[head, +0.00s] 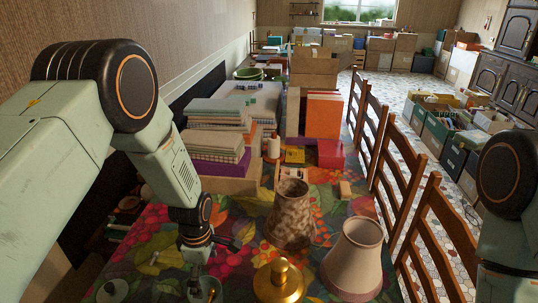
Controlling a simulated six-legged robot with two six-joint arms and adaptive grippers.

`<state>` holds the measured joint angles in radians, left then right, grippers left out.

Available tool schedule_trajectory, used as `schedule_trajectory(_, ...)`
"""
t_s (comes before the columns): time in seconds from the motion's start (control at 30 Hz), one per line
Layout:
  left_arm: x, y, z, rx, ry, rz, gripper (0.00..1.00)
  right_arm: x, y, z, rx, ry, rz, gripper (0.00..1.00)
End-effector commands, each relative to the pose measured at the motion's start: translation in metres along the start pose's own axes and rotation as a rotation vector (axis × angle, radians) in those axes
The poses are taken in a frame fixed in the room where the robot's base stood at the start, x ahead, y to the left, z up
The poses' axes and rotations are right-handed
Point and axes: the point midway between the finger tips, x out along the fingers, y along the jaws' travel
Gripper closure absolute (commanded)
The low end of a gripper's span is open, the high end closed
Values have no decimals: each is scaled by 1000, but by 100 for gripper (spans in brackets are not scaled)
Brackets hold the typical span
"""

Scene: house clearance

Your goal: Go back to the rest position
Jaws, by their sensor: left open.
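My left arm comes in from the left and bends down over the table (150,262), which has a colourful floral cloth. My left gripper (201,284) points down at the near edge of the picture, left of a brass-coloured lidded pot (279,281). Its fingers are small and partly cut off. It is open, and I see nothing held in it. My right arm shows only as upper links at the right edge. Its gripper is out of the picture.
Stacked linens (217,142), orange binders (323,115) and a red box (331,154) crowd the table. Wooden chairs (445,225) line its right side. Crates (436,134) stand on the tiled floor.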

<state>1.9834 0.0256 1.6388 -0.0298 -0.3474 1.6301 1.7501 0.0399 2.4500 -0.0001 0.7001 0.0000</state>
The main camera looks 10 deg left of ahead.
Motion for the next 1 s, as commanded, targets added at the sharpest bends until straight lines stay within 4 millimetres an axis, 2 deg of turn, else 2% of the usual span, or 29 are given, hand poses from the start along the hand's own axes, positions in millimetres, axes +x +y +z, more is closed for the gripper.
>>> schedule_trajectory(0.63, 61, 0, 0, 0, 0, 0, 0, 54, 0, 0, 0, 0, 0, 68)
schedule_trajectory(0.8, 67, 0, 0, 0, 0, 1, 0, 59, 0, 0, 0, 0, 0, 68)
schedule_trajectory(1.0, 63, 0, 0, 0, 0, 0, 0, 55, 0, 0, 0, 0, 0, 68)
